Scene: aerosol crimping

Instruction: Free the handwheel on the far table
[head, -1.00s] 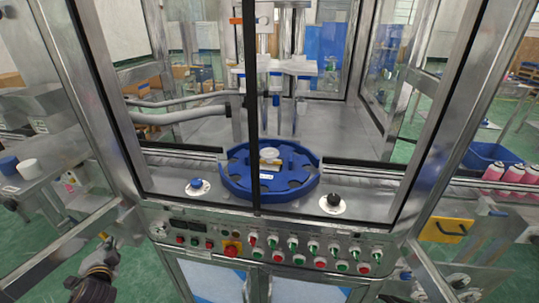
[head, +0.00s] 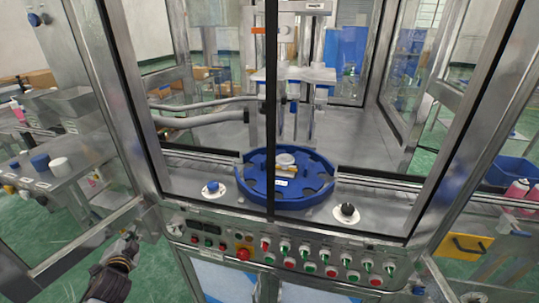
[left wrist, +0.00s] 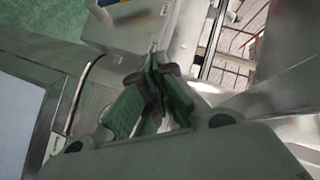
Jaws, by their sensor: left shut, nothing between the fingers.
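I cannot make out a handwheel for certain in either view. My left gripper (head: 131,240) is at the lower left of the head view, beside the left end of the machine's control panel. In the left wrist view its two green-padded fingers (left wrist: 155,68) meet at the tips, shut and empty, in front of grey metal framework. My right gripper is in neither view.
A glazed metal machine holds a blue star wheel (head: 285,178) behind its frame. Its control panel (head: 290,258) carries several buttons and a red stop knob. A side table (head: 65,175) with blue and white knobs stands at left. Green floor shows between.

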